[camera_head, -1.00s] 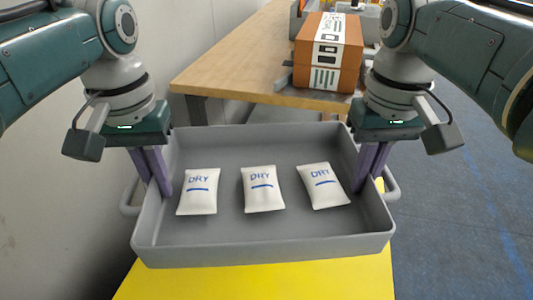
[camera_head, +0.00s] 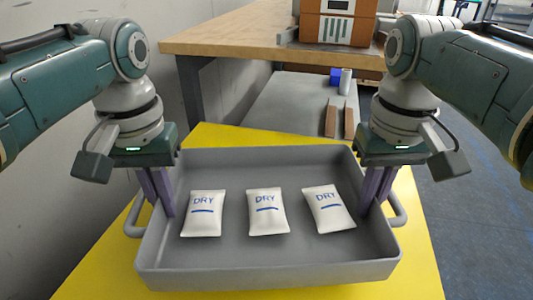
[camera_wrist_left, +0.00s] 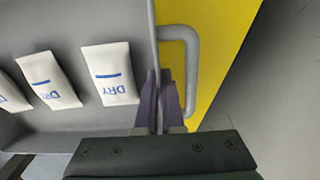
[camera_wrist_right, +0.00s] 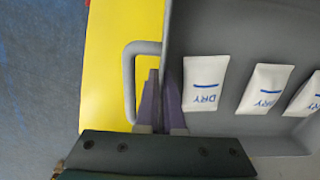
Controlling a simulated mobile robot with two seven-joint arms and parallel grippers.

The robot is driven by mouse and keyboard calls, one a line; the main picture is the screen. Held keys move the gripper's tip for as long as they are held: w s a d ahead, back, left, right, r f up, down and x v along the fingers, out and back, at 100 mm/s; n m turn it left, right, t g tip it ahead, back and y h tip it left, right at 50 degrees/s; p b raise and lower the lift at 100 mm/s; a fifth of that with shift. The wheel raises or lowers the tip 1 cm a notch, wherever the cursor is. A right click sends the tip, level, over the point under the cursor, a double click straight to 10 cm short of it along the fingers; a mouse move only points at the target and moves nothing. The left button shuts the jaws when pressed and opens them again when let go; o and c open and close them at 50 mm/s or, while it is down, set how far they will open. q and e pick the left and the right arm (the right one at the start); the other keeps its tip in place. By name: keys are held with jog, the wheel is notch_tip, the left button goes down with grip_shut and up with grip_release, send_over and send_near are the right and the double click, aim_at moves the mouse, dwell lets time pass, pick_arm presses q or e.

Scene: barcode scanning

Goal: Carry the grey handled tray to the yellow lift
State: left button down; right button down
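The grey handled tray (camera_head: 270,272) is level in the head view, with three white packets (camera_head: 267,212) marked DRY in a row inside. My left gripper (camera_head: 163,197) is shut on the tray's left side wall, one finger on each side, beside the handle (camera_wrist_left: 193,60). My right gripper (camera_head: 371,195) is shut on the right side wall in the same way, beside the other handle (camera_wrist_right: 129,85). The yellow lift (camera_head: 413,245) lies beneath the tray and shows on several sides. I cannot tell whether the tray touches it.
A wooden table (camera_head: 235,32) stands at the back with an orange-brown box (camera_head: 318,25) on it. Below it is a grey surface (camera_head: 285,105) with a blue item and brown strips. A grey wall (camera_head: 60,160) is close on the left. Blue floor (camera_head: 480,210) is open on the right.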

aim_at(170, 221)
pick_arm(q)
jog(key=shift+f, duration=0.1)
pick_arm(e)
jog(key=shift+f, duration=0.1)
